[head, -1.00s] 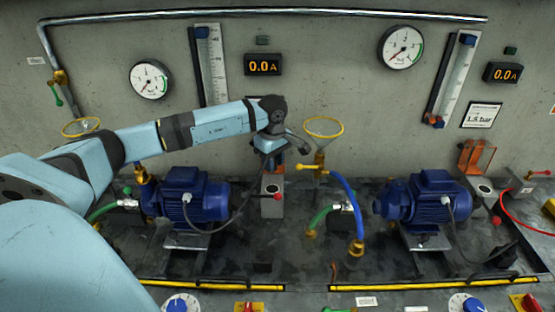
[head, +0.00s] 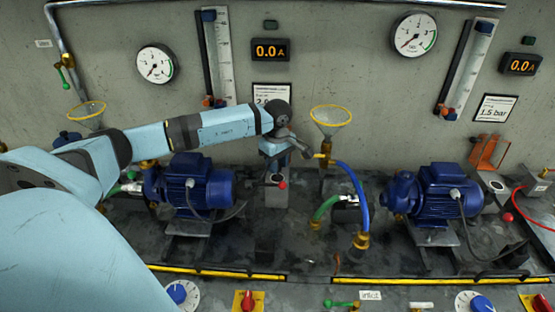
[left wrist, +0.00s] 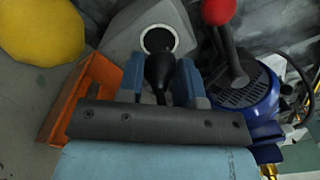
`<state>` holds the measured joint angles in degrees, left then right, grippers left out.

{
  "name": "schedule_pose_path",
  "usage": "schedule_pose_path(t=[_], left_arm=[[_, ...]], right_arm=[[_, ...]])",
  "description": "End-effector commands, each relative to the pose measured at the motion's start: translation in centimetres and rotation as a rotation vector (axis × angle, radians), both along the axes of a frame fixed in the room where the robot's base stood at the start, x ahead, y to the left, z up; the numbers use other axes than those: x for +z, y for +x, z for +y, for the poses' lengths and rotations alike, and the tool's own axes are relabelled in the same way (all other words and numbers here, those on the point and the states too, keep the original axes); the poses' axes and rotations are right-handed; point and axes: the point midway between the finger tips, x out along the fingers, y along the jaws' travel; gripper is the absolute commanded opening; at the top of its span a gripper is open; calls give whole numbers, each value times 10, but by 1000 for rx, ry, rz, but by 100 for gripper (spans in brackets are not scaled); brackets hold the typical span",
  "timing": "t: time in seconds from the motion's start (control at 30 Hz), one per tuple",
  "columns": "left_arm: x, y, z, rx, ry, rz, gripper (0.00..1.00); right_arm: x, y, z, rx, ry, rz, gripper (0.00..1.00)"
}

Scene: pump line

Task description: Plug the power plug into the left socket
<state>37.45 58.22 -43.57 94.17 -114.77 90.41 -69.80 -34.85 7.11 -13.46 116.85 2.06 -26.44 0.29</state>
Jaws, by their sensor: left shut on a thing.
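In the left wrist view, my left gripper (left wrist: 160,76) is shut on the black power plug (left wrist: 160,73), one blue-grey finger on each side. The plug points at the round dark left socket (left wrist: 158,40) with its pale ring and overlaps the ring's near edge. I cannot tell whether its tip touches or enters the opening. In the head view the plug is mostly hidden by the gripper. My right gripper is not in view.
A red ball-ended lever (left wrist: 222,25) stands close to the right of the socket. An orange bracket (left wrist: 85,95) is close on the left. The blue left pump motor (head: 203,187) and a yellow-rimmed funnel (head: 331,115) flank the box. A right socket box (head: 497,192) stands farther off.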

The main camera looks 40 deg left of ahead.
Motion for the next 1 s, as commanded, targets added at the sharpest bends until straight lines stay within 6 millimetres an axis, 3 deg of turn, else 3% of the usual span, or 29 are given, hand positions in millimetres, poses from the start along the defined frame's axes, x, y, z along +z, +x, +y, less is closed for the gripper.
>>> schedule_pose_path(t=[0.2, 0.67, 1.0], left_arm=[[-14, 1, 0, 0, 0, -1, 9], [-13, 1, 0, 0, 0, -1, 9], [-14, 1, 0, 0, -1, -2, 9]], right_arm=[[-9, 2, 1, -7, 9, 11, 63], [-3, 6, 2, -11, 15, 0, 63], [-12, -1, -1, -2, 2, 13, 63]])
